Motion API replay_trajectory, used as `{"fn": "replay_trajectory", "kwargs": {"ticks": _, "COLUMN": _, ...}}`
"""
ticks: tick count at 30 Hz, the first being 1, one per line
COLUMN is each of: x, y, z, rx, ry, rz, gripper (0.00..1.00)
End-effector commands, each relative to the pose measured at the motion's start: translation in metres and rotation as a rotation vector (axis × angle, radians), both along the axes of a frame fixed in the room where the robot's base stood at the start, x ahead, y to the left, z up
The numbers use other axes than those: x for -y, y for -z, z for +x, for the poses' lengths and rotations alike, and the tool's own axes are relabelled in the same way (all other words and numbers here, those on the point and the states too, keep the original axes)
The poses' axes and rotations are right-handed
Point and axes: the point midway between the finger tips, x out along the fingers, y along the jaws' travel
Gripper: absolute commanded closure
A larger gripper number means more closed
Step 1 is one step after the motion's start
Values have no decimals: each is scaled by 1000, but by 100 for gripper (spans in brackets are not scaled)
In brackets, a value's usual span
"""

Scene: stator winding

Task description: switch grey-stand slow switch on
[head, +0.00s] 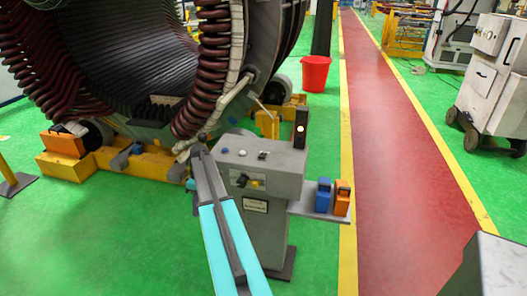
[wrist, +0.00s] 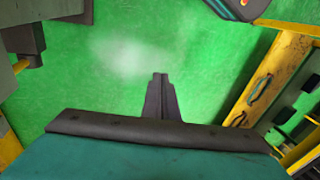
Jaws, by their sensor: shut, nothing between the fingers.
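The grey stand (head: 262,200) stands in the middle of the head view, with a box-shaped control head on top. Small buttons (head: 226,151) and a dark switch (head: 263,155) sit on its top face. A panel with a yellow and black switch (head: 247,181) is on its front face; which one is the slow switch I cannot tell. My arm reaches up to the left side of the control head, hiding part of it. In the wrist view my gripper (wrist: 160,78) is shut and empty, with green floor beyond its tips. Contact with the stand cannot be made out.
A large stator (head: 130,60) with dark red coils rests on yellow supports (head: 120,165) behind the stand. A side shelf (head: 318,208) holds a blue box (head: 323,196) and an orange box (head: 342,198). A red bucket (head: 315,74) stands behind. Green floor lies open at left.

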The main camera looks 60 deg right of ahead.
Motion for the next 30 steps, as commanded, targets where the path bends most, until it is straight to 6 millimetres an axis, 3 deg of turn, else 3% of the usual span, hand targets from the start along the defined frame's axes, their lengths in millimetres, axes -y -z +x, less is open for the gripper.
{"fn": "replay_trajectory", "kwargs": {"ticks": 1, "x": 27, "y": -22, "z": 5, "rx": 26, "ry": -7, "rz": 0, "gripper": 100}}
{"fn": "replay_trajectory", "kwargs": {"ticks": 11, "x": 159, "y": -154, "z": -14, "rx": 182, "ry": -102, "rz": -18, "gripper": 100}}
{"fn": "replay_trajectory", "kwargs": {"ticks": 14, "x": 200, "y": -195, "z": -35, "rx": 221, "ry": -104, "rz": -38, "gripper": 100}}
{"fn": "replay_trajectory", "kwargs": {"ticks": 18, "x": 248, "y": -239, "z": -81, "rx": 250, "ry": -39, "rz": -84, "gripper": 100}}
{"fn": "replay_trajectory", "kwargs": {"ticks": 24, "x": 300, "y": -288, "z": -139, "rx": 274, "ry": 52, "rz": -145, "gripper": 100}}
{"fn": "replay_trajectory", "kwargs": {"ticks": 30, "x": 321, "y": -311, "z": -168, "rx": 284, "ry": 93, "rz": -174, "gripper": 100}}
